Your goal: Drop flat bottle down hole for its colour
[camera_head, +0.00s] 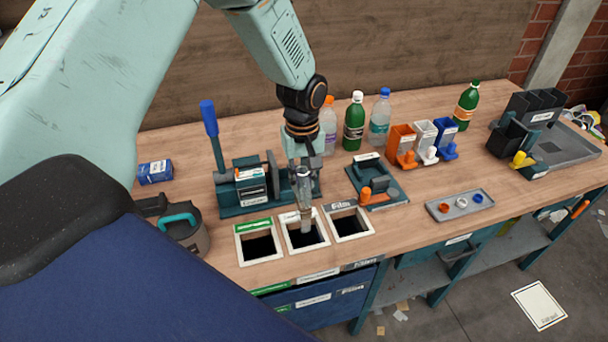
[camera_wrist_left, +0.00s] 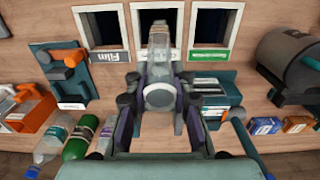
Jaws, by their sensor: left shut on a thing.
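My left gripper (camera_head: 304,172) is shut on a clear flat bottle (camera_head: 306,207), which hangs roughly upright below it. In the head view the bottle's lower end overlaps the middle hole (camera_head: 289,228), which has a white rim. In the left wrist view the bottle (camera_wrist_left: 159,52) lies in front of that same middle hole (camera_wrist_left: 142,10), and the gripper (camera_wrist_left: 158,97) shows around its near end. Whether the bottle's tip is inside the hole or above it I cannot tell. The hole with a green label (camera_head: 243,257) is on the left, and the grey "Film" hole (camera_head: 366,230) on the right.
Behind are an orange-capped clear bottle (camera_head: 328,128), a green bottle (camera_head: 354,125), a blue-capped bottle (camera_head: 380,118) and another green bottle (camera_head: 466,105). A teal press (camera_head: 230,206) with a tall blue handle stands just left of the gripper. A cap tray (camera_head: 470,213) lies right.

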